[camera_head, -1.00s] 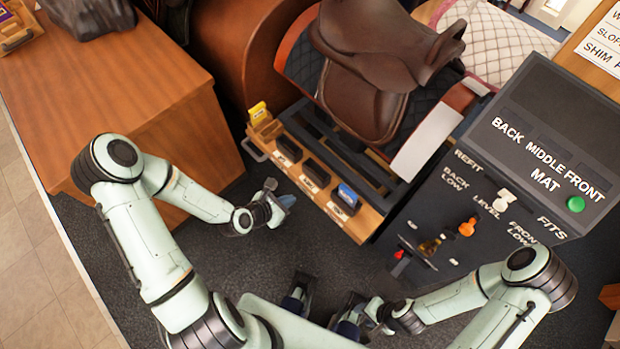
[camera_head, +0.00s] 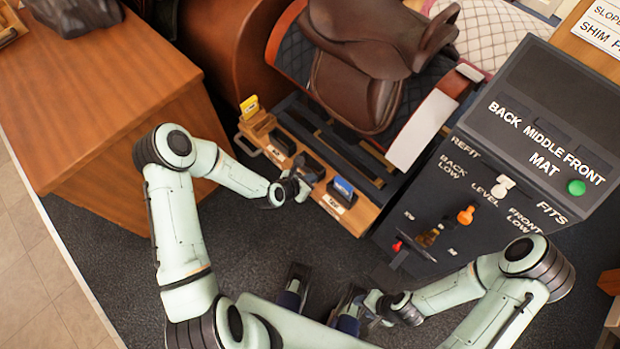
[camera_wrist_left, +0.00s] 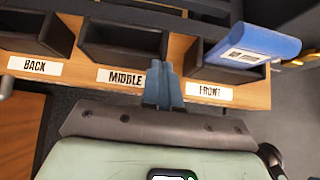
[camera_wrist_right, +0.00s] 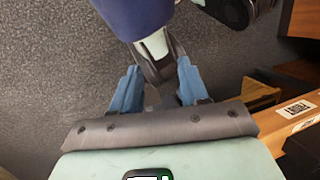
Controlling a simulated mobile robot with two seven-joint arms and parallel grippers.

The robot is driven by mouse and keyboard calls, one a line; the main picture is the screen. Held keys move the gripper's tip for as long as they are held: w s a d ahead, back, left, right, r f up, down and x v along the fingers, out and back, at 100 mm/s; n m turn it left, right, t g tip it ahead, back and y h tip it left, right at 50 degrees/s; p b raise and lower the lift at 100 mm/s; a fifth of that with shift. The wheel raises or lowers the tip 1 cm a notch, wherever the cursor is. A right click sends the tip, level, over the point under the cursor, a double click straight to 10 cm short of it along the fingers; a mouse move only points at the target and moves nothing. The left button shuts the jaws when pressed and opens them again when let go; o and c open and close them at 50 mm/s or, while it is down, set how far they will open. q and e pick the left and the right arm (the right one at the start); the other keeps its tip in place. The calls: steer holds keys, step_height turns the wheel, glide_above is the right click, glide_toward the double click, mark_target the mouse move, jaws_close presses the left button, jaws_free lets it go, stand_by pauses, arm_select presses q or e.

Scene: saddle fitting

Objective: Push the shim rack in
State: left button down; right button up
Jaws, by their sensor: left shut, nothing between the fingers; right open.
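The wooden shim rack (camera_head: 349,219) sticks out below the saddle (camera_head: 362,85) in the head view. Its front carries the labels BACK, MIDDLE and FRONT in the left wrist view (camera_wrist_left: 75,84). A blue shim (camera_head: 343,187) sits in the FRONT compartment; the MIDDLE and BACK compartments look empty. My left gripper (camera_wrist_left: 163,72) is shut and empty at the rack's front, between the MIDDLE and FRONT labels. I cannot tell whether its tips touch the wood. My right gripper (camera_wrist_right: 157,88) is open and empty, low in front of the console, away from the rack.
A yellow shim or tag (camera_head: 249,105) stands at the rack's left end, near a metal handle (camera_head: 243,146). The dark console (camera_head: 450,225) with levers and a green button (camera_head: 576,187) stands right of the rack. A wooden cabinet (camera_head: 100,95) stands left.

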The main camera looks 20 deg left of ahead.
arm_select(q)
steer(key=w+d+b, duration=0.3)
steer(key=w+d, duration=0.2)
steer(key=w, duration=0.7)
steer(key=shift+w+r, duration=0.15)
steer(key=shift+w+d, duration=0.1)
